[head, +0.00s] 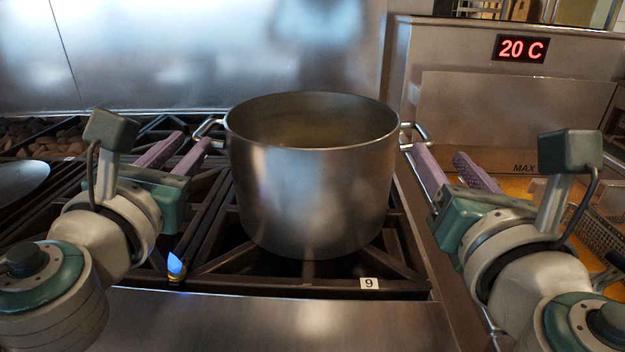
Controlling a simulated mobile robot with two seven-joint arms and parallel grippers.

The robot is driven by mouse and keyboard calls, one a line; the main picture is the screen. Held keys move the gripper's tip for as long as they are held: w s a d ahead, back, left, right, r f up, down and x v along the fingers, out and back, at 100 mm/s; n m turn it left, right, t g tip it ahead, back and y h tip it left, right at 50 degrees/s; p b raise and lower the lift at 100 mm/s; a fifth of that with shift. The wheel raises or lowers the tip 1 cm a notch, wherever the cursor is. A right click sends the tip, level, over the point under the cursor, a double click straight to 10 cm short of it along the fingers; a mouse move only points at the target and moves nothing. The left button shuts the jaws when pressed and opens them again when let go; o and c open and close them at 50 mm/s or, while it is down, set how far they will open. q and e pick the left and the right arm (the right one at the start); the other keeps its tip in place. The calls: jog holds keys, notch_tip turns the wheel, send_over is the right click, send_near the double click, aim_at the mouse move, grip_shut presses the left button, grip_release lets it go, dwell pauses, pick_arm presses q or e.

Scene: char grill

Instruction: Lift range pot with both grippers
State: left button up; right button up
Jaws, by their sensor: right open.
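The range pot (312,200) is a large steel pot standing upright on the black burner grate in the middle of the head view. Its left loop handle (205,128) and right loop handle (417,130) stick out near the rim. My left gripper (192,138) has its purple fingers apart, with the tips just below and left of the left handle. My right gripper (438,151) is open, with its left fingertip close below the right handle. I cannot tell whether either gripper touches its handle. Neither visibly encloses one.
A small blue flame (176,266) burns at the front left of the grate (300,272). A dark pan (18,180) is at the far left. A fryer with a red 20 C display (520,49) and a wire basket (598,226) stand on the right. A steel wall is behind.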

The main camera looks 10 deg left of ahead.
aim_at(213, 120)
pick_arm(q)
jog(key=w, duration=0.2)
jog(key=w+a, duration=0.1)
jog(key=w, duration=0.4)
jog(key=shift+a, duration=0.15)
pick_arm(e)
jog(key=w, duration=0.3)
jog(key=w+a, duration=0.1)
jog(key=w, duration=0.3)
jog(key=shift+a, duration=0.2)
pick_arm(q)
jog(key=shift+c, duration=0.4)
pick_arm(e)
jog(key=shift+c, duration=0.4)
pick_arm(q)
grip_shut()
pick_arm(e)
jog(key=c, duration=0.4)
grip_shut()
